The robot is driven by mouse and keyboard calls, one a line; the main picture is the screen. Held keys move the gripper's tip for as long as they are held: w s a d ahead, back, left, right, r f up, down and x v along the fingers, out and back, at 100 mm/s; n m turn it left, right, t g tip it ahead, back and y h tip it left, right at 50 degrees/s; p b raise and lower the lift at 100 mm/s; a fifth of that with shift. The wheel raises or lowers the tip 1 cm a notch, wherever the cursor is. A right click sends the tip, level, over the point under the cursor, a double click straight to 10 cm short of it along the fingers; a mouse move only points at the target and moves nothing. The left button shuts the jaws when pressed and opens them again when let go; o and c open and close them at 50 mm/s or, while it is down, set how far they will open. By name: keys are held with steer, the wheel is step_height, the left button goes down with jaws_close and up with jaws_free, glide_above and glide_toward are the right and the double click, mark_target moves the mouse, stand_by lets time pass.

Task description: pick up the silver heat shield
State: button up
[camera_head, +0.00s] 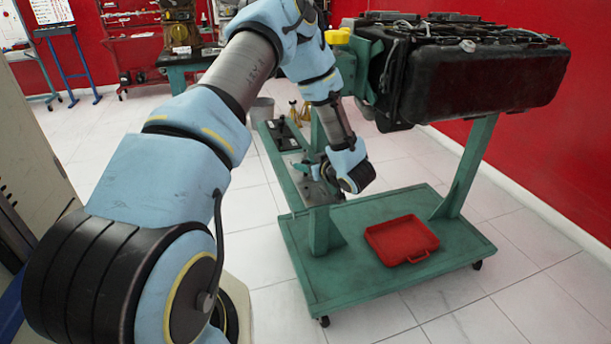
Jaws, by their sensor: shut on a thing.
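My gripper (322,172) is at the end of my light-blue arm, low over the left part of the green engine stand (345,285). It is shut on a small silver-grey piece, which fits the silver heat shield. My wrist hides most of this piece, so its shape and edges cannot be made out. I cannot tell whether the piece touches the stand.
A black engine (490,80) is mounted high on the stand, right of my arm. A red tray (402,240) lies on the stand's lower deck. Dark parts and brass-coloured items (294,113) sit behind my wrist. White tiled floor is free on the right.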

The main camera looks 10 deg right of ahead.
jaws_close()
stand_by(0.8)
